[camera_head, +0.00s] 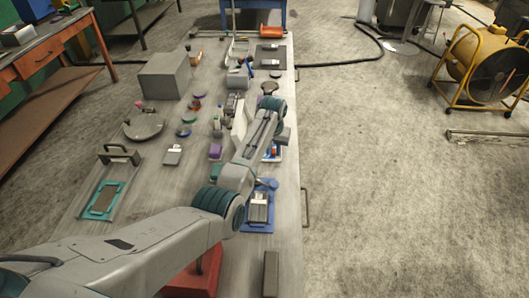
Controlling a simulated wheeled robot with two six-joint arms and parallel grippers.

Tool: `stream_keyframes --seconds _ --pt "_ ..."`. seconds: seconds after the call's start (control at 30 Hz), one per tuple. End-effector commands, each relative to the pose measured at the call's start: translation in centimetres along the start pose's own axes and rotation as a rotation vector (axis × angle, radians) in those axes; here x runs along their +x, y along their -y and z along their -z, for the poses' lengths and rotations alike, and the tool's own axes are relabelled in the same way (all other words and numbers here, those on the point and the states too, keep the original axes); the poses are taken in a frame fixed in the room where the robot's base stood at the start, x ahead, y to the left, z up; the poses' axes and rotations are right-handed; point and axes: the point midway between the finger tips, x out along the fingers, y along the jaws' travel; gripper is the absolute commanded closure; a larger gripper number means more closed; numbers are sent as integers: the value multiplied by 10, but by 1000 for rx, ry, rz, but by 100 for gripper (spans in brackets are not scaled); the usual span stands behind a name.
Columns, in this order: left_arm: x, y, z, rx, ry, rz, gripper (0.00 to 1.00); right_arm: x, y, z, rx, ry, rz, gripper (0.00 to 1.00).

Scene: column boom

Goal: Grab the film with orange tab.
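My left arm comes in from the lower left and reaches up along the long grey table (285,215). My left gripper (282,137) is at its far end, small and partly covered by my own wrist, so I cannot tell its opening. Among the small items are a red-orange piece (196,104) left of the gripper and an orange-brown piece (196,56) farther back. I cannot make out for sure which item is the film with the orange tab. A tray with small items lies partly hidden under my wrist. My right gripper is out of view.
A grey box (165,76) and a round plate (144,126) stand on the table's left part. A teal-framed tray (103,200) is at the near left, and a blue tray (246,221) lies beside my arm.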

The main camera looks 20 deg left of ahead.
Motion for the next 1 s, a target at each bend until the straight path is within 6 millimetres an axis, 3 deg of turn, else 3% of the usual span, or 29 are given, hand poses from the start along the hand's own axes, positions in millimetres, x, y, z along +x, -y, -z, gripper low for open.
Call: stream_keyframes --seconds 0.07,0.2,0.57,1.0 --pt "0 0 0 0 0 0 78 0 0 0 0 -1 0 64" --pt "0 0 0 0 0 0 100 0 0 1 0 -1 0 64" --pt "-6 0 2 0 -3 -1 100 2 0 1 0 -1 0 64" --pt "-84 -1 11 0 -4 -1 100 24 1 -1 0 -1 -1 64"
